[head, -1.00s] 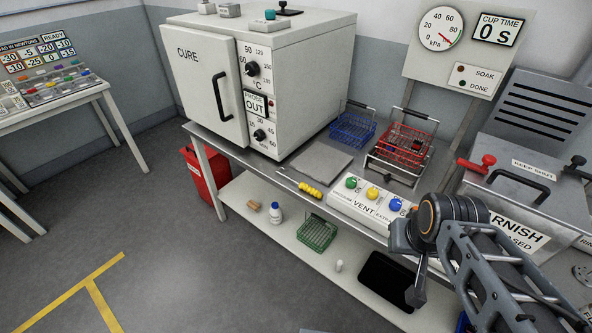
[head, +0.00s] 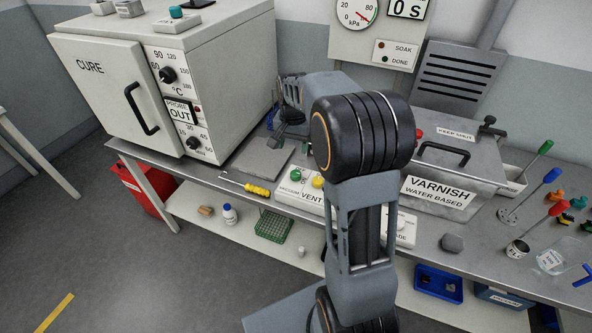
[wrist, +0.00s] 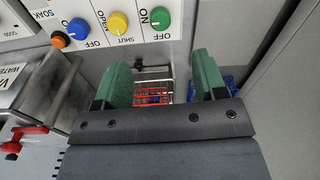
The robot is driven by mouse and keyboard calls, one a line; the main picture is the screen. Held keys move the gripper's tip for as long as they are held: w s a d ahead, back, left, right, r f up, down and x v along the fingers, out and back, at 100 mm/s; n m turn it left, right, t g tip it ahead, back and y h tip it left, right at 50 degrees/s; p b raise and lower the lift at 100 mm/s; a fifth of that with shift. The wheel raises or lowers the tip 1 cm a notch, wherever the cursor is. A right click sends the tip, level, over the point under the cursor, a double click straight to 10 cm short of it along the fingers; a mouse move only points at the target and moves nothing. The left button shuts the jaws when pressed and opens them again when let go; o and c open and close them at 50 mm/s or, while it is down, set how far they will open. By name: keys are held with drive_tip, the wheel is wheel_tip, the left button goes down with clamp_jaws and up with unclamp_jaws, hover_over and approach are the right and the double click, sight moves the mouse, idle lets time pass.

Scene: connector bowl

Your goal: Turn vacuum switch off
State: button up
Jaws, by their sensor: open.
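The control panel (head: 290,191) lies on the bench in front of the oven, partly hidden by my arm in the head view. Its green knob (head: 296,174), at the vacuum end, also shows in the wrist view (wrist: 160,17), with ON and OFF labels beside it; its exact setting is unclear. The yellow vent knob (wrist: 118,22) and a blue knob (wrist: 78,28) sit in the same row. My gripper (wrist: 163,75) is open, its green fingers apart and empty. In the wrist view the green knob is beyond the fingertips, apart from them.
A red wire basket (wrist: 150,97) shows between the fingers. A blue basket (wrist: 232,80) is beside the right finger. The varnish tank (head: 440,190) stands right of my arm, the cure oven (head: 110,75) left. A flat grey plate (head: 257,158) lies before the oven.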

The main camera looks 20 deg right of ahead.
sight(296, 172)
drive_tip(key=shift+m, duration=0.5)
drive_tip(key=f, duration=0.5)
drive_tip(key=w+d+f+p, duration=0.1)
drive_tip(key=f, duration=0.4)
drive_tip(key=w+f, duration=0.1)
drive_tip(key=f, duration=0.4)
drive_tip(key=shift+d+f+p, duration=0.2)
drive_tip(key=shift+d+p, duration=0.2)
drive_tip(key=c, duration=0.9)
